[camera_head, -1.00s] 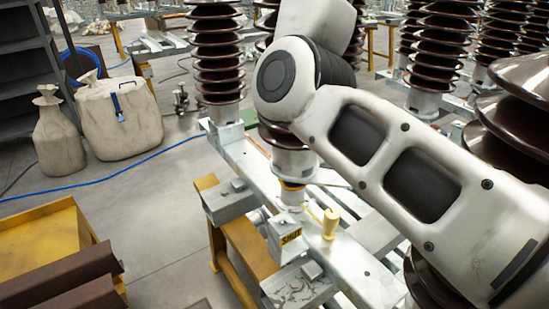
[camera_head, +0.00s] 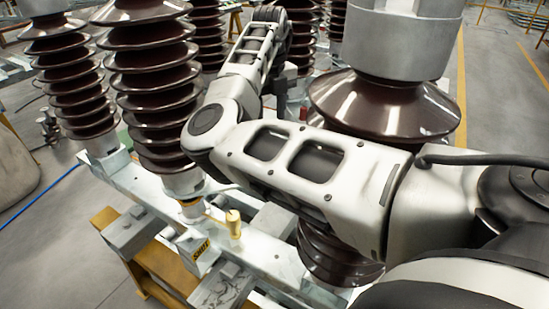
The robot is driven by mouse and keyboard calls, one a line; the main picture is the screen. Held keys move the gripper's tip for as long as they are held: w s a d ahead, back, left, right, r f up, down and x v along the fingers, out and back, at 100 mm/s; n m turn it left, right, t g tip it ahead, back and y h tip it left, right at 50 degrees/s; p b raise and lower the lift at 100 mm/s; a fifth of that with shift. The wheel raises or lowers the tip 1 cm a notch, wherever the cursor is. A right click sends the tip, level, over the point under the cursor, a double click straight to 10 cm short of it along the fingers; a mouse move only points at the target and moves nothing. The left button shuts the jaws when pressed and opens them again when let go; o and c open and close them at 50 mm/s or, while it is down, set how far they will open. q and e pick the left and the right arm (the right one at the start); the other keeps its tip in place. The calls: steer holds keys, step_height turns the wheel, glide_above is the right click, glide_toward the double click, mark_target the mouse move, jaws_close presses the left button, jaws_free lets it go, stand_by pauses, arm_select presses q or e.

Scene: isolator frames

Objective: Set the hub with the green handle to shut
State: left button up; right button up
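A hub with a yellow handle (camera_head: 233,224) stands on the pale steel beam, beside a yellow plate reading SHUT (camera_head: 201,250). No green handle can be made out. A small green patch (camera_head: 125,138) shows behind the brown insulator at the left; what it belongs to is unclear. My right arm crosses from the right, bends at the elbow, and its forearm runs up toward the back. Dark parts by its wrist (camera_head: 284,84) may be my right gripper; its fingers cannot be told apart. My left gripper is not in view.
Brown ribbed insulators (camera_head: 155,75) stand along the beam (camera_head: 140,190), and a large one (camera_head: 385,105) stands close behind my upper arm. A yellow trestle (camera_head: 165,270) supports the beam. Open grey floor (camera_head: 60,240) lies at the left, with a blue hose.

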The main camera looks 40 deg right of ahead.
step_height(320, 180, down, 8)
steer(key=shift+s+d+r, duration=0.1)
steer(key=shift+r, duration=0.1)
step_height(320, 180, down, 7)
steer(key=b, duration=0.6)
steer(key=shift+r, duration=0.1)
steer(key=shift+f+b, duration=0.75)
steer(key=shift+b, duration=0.1)
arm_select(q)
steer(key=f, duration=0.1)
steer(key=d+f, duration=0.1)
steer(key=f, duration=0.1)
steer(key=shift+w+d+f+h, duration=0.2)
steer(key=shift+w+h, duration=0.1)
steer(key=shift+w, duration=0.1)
arm_select(e)
jaws_close()
